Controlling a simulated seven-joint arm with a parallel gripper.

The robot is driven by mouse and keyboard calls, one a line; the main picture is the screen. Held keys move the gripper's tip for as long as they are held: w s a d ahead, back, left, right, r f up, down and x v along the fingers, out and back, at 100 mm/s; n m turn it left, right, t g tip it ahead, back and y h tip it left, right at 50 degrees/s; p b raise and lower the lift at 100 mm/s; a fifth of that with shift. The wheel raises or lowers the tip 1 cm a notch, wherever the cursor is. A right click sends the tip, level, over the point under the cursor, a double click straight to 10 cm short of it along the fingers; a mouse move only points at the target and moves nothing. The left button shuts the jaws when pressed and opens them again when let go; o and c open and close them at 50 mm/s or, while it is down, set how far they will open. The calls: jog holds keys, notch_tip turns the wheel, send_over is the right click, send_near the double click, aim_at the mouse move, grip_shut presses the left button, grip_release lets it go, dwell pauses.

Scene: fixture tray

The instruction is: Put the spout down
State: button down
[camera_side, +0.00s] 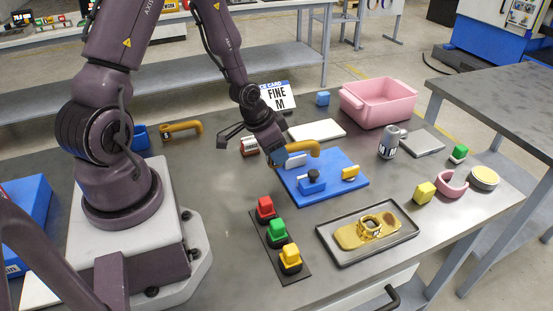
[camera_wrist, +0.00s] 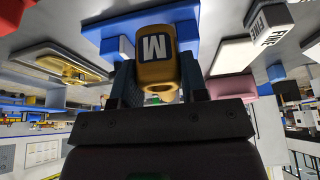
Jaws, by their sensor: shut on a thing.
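The spout (camera_side: 302,147) is a curved orange-yellow piece. My gripper (camera_side: 279,156) is shut on one end of it and holds it at the back left part of the blue fixture plate (camera_side: 343,193). Whether the spout touches the plate or hangs just above it, I cannot tell. In the wrist view the spout (camera_wrist: 157,72) sits between my two dark fingers, with a white "M" label and an open round end facing the camera. The plate also bears a blue block with a black knob (camera_side: 312,181) and a small yellow block (camera_side: 350,173).
A dark tray (camera_side: 326,236) with a gold part lies in front. A strip with red, green and yellow buttons (camera_side: 277,243) is at front left. Another orange piece (camera_side: 182,127) lies left.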

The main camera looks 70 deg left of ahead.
jog(key=w+a+r, duration=0.1)
jog(key=a+r, duration=0.6)
jog(key=r, duration=0.2)
jog(key=shift+n, duration=0.4)
jog(key=w+a+f, duration=0.2)
jog(key=w+f, duration=0.1)
jog(key=w+a+f, duration=0.2)
jog(key=w, duration=0.2)
jog(key=w+a+f, duration=0.2)
jog(key=w+f, duration=0.1)
jog(key=w, duration=0.1)
jog(key=shift+w+a+f, duration=0.15)
jog(key=shift+a+f, duration=0.15)
jog(key=shift+a, duration=0.05)
jog(key=shift+w+a+f, duration=0.2)
jog(key=shift+w+f, duration=0.15)
jog(key=shift+f, duration=1.65)
jog(key=shift+f, duration=0.1)
jog(key=c, duration=0.6)
grip_release()
jog(key=shift+f, duration=0.1)
jog(key=shift+c, duration=0.2)
